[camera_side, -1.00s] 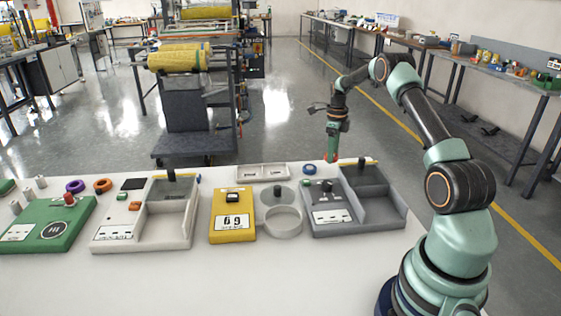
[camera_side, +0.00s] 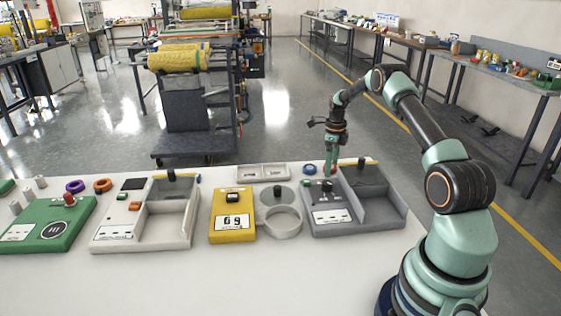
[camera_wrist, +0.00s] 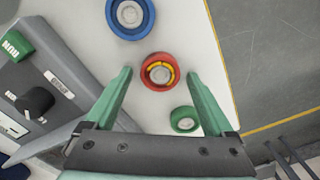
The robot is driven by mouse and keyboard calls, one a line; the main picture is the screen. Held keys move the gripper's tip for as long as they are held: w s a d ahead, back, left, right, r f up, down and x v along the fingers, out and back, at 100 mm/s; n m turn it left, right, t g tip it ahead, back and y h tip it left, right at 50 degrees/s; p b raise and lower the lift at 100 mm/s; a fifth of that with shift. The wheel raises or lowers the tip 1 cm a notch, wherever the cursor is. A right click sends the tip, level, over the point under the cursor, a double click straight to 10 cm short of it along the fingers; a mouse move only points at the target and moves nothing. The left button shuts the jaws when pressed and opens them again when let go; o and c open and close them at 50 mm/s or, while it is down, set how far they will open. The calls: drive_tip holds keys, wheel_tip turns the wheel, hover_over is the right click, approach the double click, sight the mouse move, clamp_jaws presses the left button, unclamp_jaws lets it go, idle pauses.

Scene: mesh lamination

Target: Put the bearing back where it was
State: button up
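Three ring-shaped parts lie on the white table in the wrist view: a blue one (camera_wrist: 130,14), a red one with a yellow inner band (camera_wrist: 160,71) and a small green one (camera_wrist: 185,119). I cannot tell which is the bearing meant. My gripper (camera_wrist: 158,74) is open, with the red ring showing between its green fingertips and apart from both. In the side view my gripper (camera_side: 330,170) points down at the table's far edge, behind the grey station (camera_side: 385,212). The blue ring (camera_side: 309,170) shows just left of it; the red and green rings are hidden there.
The grey station's green button (camera_wrist: 16,46) and black knob (camera_wrist: 36,101) stand left of my gripper. A yellow display box (camera_side: 232,230), round grey container (camera_side: 283,221) and pale two-part tray (camera_side: 262,172) stand further left. Purple (camera_side: 75,186) and orange (camera_side: 102,185) rings lie far left.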

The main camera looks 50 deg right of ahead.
drive_tip(key=shift+r, duration=0.1)
wheel_tip(320, 180, up, 12)
drive_tip(key=w+a+r+n+t, duration=0.1)
drive_tip(key=w+a+r+n, duration=0.1)
drive_tip(key=a+r+n, duration=0.5)
drive_tip(key=s+a+r+n+t+h, duration=0.1)
drive_tip(key=a+r+n, duration=0.35)
drive_tip(key=a, duration=0.25)
drive_tip(key=s+a+r+n+t, duration=0.1)
drive_tip(key=a+r+n, duration=0.2)
drive_tip(key=a+n, duration=0.3)
drive_tip(key=s+a+f+n+t, duration=0.1)
drive_tip(key=s+a+n, duration=0.5)
drive_tip(key=a+n, duration=0.2)
drive_tip(key=s+a+f+n+t+y, duration=0.1)
drive_tip(key=s+a+n, duration=0.5)
drive_tip(key=a+n, duration=0.2)
drive_tip(key=shift+s+a+t, duration=0.15)
drive_tip(key=shift+a+t, duration=0.15)
drive_tip(key=shift+a, duration=0.25)
drive_tip(key=shift+r, duration=0.1)
